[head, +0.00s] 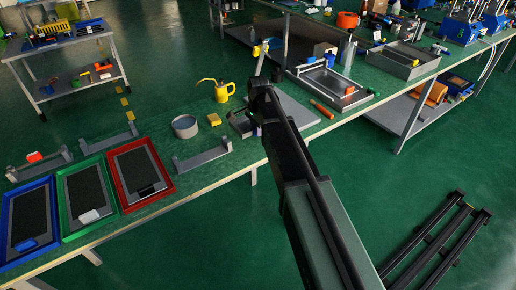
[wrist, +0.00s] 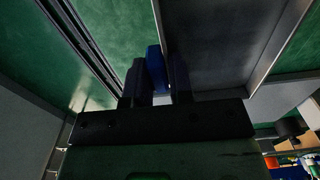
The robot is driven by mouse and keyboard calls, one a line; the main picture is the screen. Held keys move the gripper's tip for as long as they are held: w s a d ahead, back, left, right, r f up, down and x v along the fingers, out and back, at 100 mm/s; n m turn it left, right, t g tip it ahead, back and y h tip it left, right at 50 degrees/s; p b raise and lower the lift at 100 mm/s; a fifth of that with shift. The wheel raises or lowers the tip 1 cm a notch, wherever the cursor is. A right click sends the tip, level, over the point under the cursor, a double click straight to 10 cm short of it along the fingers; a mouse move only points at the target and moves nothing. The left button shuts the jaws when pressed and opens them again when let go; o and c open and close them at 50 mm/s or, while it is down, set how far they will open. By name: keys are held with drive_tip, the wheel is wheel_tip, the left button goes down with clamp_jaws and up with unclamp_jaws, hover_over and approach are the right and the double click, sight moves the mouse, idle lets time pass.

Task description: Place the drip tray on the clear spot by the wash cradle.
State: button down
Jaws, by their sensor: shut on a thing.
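My gripper (wrist: 160,78) shows in the wrist view with its dark fingers close on either side of a blue piece (wrist: 155,66). That piece lines up with the near-left light wall of a grey, flat-bottomed tray (wrist: 215,40), which I take for the drip tray. A finger is on each side of this wall. In the head view my arm hides the fingers. A grey flat surface (head: 298,112) shows right of the arm and may be this tray. A low grey cradle with raised ends (head: 202,157) stands left of the arm; whether it is the wash cradle, I cannot tell.
Blue (head: 28,222), green (head: 88,197) and red (head: 142,172) framed trays lie at the bench's left. A round grey bowl (head: 185,127), yellow oil can (head: 221,91) and yellow block (head: 214,119) stand mid-bench. A framed tray (head: 335,88) and orange cylinder (head: 321,110) lie right.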

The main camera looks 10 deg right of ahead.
sight(258, 143)
wheel_tip(258, 143, down, 4)
drive_tip(key=b, duration=0.4)
drive_tip(key=shift+f+b, duration=0.25)
drive_tip(key=shift+b, duration=0.05)
drive_tip(key=shift+r, duration=0.3)
drive_tip(key=shift+f, duration=0.25)
drive_tip(key=c, duration=1)
unclamp_jaws()
drive_tip(key=shift+r, duration=0.1)
wheel_tip(258, 143, up, 13)
drive_tip(key=p, duration=1.3)
drive_tip(key=shift+s+f, duration=0.15)
drive_tip(key=shift+f, duration=0.1)
drive_tip(key=shift+s+a+f+n, duration=0.1)
drive_tip(key=shift+s+a+n, duration=0.2)
drive_tip(key=shift+s+n, duration=3.15)
drive_tip(key=shift+s+a+r+n, duration=0.2)
drive_tip(key=shift+s+n, duration=1)
drive_tip(key=shift+s, duration=4.5)
drive_tip(key=shift+s+a+f+n, duration=0.3)
drive_tip(key=shift+s+n, duration=2.05)
drive_tip(key=shift+s, duration=2.2)
